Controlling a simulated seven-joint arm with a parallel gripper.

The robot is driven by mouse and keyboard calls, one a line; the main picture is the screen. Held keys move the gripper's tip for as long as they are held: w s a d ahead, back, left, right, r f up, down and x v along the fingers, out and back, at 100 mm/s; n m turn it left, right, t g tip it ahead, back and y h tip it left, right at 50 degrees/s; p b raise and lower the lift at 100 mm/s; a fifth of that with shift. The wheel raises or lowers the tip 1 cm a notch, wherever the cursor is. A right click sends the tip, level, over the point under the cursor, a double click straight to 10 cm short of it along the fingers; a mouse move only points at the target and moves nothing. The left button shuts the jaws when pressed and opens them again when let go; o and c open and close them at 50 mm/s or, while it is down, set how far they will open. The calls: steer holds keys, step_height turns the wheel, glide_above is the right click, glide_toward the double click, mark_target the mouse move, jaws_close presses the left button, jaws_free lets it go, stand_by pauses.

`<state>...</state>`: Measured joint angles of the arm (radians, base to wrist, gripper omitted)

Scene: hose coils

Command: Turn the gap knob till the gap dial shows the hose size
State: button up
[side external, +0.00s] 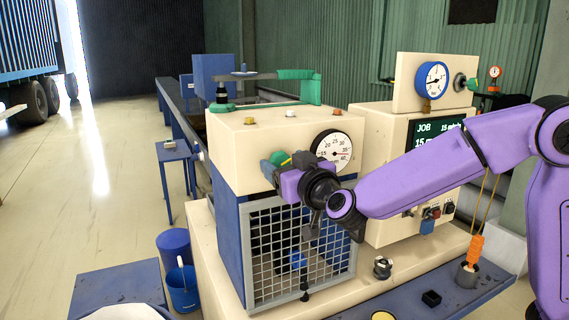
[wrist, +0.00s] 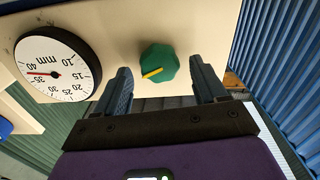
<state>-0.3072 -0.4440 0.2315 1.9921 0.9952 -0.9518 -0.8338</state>
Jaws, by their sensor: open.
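The green gap knob (side external: 279,158), with a yellow pointer mark, is on the cream machine's front. In the wrist view the knob (wrist: 158,60) is whole, its yellow mark pointing down-left. My gripper (wrist: 160,75) is open, its two dark fingers on either side of the knob with a gap to each; I cannot tell how deep they reach. In the side view my gripper (side external: 287,178) is at the knob, partly covering it. The white gap dial (side external: 332,149) has a red needle between 35 and 40; the dial (wrist: 57,62) also shows in the wrist view.
A dark screen (side external: 425,130) reads "JOB" and a line starting "15", partly hidden by my arm; the hose size is unclear. A blue-rimmed gauge (side external: 431,79) stands above it. A wire-mesh guard (side external: 300,250) is below the knob. A blue bucket (side external: 183,290) stands left.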

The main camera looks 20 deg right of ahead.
steer(key=shift+w, duration=0.45)
steer(key=c, duration=1.1)
steer(key=shift+o, duration=0.2)
